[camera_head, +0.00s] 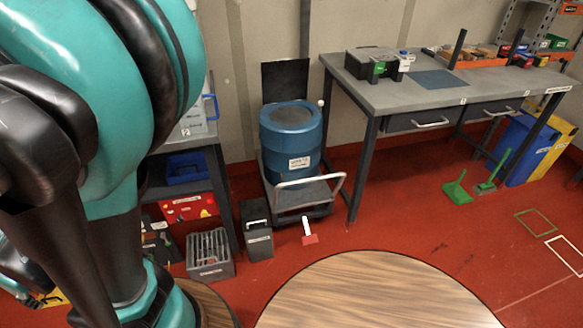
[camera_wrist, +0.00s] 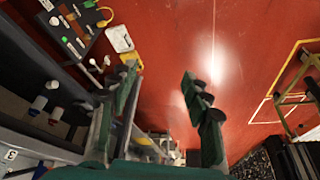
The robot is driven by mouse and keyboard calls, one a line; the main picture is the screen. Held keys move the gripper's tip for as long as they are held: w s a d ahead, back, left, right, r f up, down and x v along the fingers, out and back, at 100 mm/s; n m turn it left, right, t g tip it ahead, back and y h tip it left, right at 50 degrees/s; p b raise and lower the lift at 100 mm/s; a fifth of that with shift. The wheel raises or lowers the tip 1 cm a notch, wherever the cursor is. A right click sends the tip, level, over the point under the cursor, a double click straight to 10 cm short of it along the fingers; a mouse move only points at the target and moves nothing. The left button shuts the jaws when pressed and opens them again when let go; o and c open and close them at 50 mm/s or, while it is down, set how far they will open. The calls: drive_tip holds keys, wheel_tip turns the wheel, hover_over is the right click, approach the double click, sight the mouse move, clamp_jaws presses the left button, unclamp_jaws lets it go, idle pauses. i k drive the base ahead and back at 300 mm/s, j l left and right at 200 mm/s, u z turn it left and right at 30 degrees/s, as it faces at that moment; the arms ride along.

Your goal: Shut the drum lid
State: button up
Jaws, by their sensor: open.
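The blue drum (camera_head: 289,155) stands upright on a low trolley, with a white label on its front. Its round top (camera_head: 290,115) shows a blue rim around a darker grey-blue disc; I cannot tell whether that disc is a lid or the inside. A flat dark panel (camera_head: 285,80) stands upright behind the drum; I cannot tell whether it is hinged to it. A small white knob (camera_head: 320,103) shows at the drum's right edge. My gripper (camera_wrist: 160,98) is open and empty in the wrist view, over red floor. The drum is not recognisable there, and the gripper is hidden in the head view.
The trolley (camera_head: 302,196) has a pale handle at its front. A grey workbench (camera_head: 440,92) stands right of the drum, another bench (camera_head: 182,143) left. A dark box (camera_head: 258,240) and a small red-and-white object (camera_head: 309,232) are on the floor. A round wooden table (camera_head: 375,295) fills the front.

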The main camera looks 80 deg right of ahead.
sight(284, 79)
drive_tip(key=z, duration=2.75)
drive_tip(key=i+j, duration=0.1)
drive_tip(key=i, duration=0.2)
